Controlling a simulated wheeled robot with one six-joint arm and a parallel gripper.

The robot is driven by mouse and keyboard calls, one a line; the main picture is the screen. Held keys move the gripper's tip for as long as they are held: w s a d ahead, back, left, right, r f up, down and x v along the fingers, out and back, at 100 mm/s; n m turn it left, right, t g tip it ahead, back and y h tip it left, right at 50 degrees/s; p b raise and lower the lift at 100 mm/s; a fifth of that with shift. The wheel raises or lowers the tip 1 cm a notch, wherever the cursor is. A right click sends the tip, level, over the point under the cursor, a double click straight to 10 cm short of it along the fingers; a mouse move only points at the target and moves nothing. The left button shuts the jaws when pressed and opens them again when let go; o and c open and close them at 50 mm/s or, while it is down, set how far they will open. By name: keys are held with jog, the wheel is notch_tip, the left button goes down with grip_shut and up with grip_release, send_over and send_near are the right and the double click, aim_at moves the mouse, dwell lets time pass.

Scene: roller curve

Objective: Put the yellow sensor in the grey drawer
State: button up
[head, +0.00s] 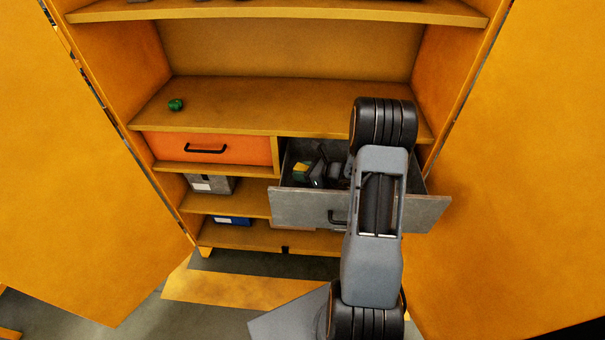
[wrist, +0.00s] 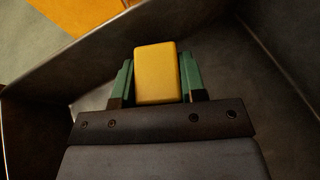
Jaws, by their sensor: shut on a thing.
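The yellow sensor (wrist: 157,73) is a small block with rounded edges, held between the green fingers of my gripper (wrist: 156,80) in the wrist view. My gripper is shut on it. In the head view the sensor (head: 300,168) and my gripper (head: 307,174) are inside the open grey drawer (head: 290,208), toward its left side. The drawer's dark floor and walls surround them in the wrist view (wrist: 225,70). I cannot tell whether the sensor touches the drawer floor. My arm covers the drawer's right part in the head view.
The drawer sits in an orange cabinet with open doors on both sides. A closed orange drawer (head: 207,148) is to its left. A green object (head: 176,105) lies on the shelf above. A grey box (head: 210,184) and a blue box (head: 233,220) are on lower shelves.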

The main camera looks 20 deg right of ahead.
jog(key=shift+f, duration=0.4)
jog(key=shift+f+b, duration=0.65)
jog(key=shift+b, duration=0.05)
jog(key=o, duration=0.9)
jog(key=shift+r, duration=0.2)
jog(key=shift+r+p, duration=0.3)
jog(key=shift+p, duration=0.2)
jog(key=p+v, duration=0.4)
jog(key=v, duration=0.8)
jog(key=shift+r, duration=0.15)
jog(key=shift+p, duration=0.35)
